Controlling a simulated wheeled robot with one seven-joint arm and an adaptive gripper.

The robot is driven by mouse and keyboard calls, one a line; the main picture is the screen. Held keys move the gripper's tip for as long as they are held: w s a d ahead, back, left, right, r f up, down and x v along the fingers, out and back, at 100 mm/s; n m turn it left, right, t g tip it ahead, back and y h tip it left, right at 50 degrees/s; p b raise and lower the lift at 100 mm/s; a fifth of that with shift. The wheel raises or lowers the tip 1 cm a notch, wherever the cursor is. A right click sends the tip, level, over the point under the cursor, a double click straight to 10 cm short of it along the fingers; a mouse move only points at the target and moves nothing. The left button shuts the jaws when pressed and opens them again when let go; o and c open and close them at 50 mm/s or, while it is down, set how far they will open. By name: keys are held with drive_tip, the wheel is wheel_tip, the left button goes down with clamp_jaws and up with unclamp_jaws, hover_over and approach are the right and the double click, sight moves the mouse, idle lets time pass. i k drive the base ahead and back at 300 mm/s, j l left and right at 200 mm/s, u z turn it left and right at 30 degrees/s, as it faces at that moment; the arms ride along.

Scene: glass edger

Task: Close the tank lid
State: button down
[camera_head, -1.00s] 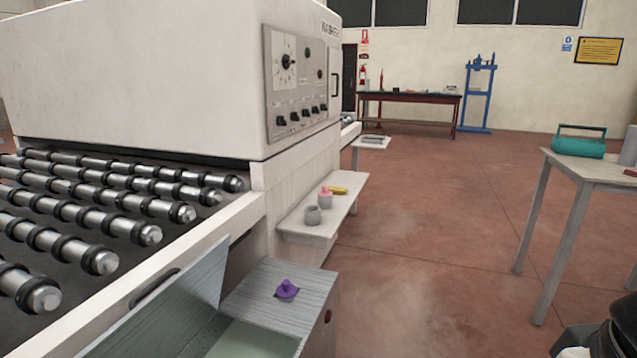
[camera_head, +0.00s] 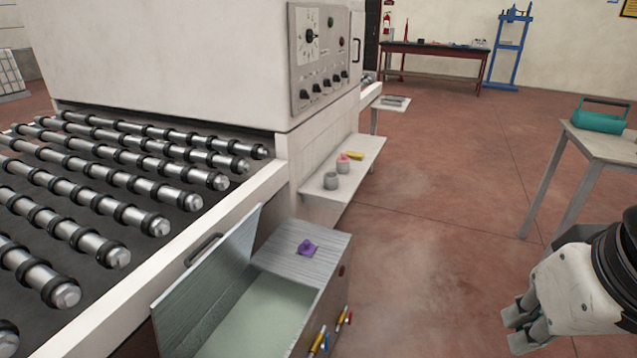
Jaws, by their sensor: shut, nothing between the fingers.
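The tank (camera_head: 338,283) is a grey box at the lower middle, beside the roller machine. Its lid (camera_head: 208,287) stands open, tilted up and leaning toward the machine on the left, with a dark handle (camera_head: 203,249) at its upper edge. The pale green inside of the tank shows. A purple knobbed object (camera_head: 307,247) sits on the fixed top behind the opening. My gripper (camera_head: 515,328) is at the lower right, shut and empty, well to the right of the tank and apart from it.
The roller conveyor (camera_head: 100,215) fills the left. A side shelf (camera_head: 350,172) holds a grey cup, a pink-topped item and a yellow item. Yellow and red-handled valves (camera_head: 318,340) stick out from the tank's front. A table (camera_head: 610,147) stands at right. Floor between is clear.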

sight(177, 313)
drive_tip(key=i+j+u, duration=0.2)
drive_tip(key=j, duration=0.25)
drive_tip(key=i+j+u, duration=0.15)
drive_tip(key=j, duration=0.25)
drive_tip(key=i+j+u, duration=0.2)
drive_tip(key=j, duration=0.2)
